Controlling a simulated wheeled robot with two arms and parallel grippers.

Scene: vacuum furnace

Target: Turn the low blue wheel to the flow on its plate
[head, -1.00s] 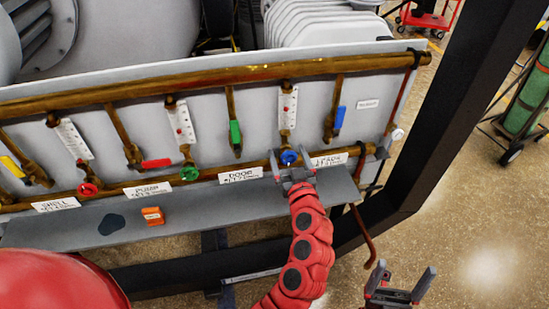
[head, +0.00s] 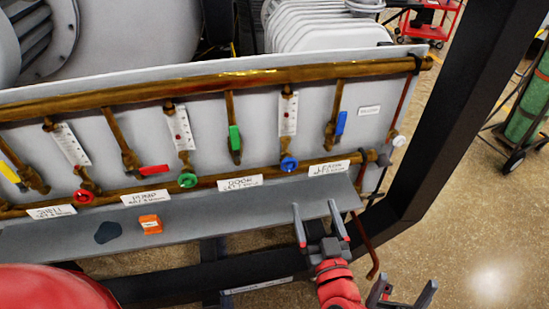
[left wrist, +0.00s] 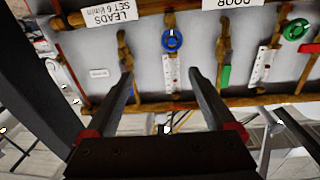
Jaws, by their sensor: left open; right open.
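The low blue wheel (head: 289,164) sits on the lower brass pipe, below a white flow tube (head: 289,115). It also shows in the left wrist view (left wrist: 172,40), upside down. The plate (head: 328,168) to its right reads LEADS, with a set flow that looks like 6 l/min in the left wrist view (left wrist: 108,14). My left gripper (head: 318,211) is open and empty, below and right of the wheel and apart from it. My right gripper (head: 405,290) is open and empty at the bottom right. The flow reading in the tube is too small to read.
A red wheel (head: 84,196) and a green wheel (head: 187,180) are further left on the same pipe. A blue lever (head: 341,123) hangs up and right of the blue wheel. The grey shelf (head: 200,216) below holds an orange block (head: 150,224). A black frame post (head: 440,120) stands right.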

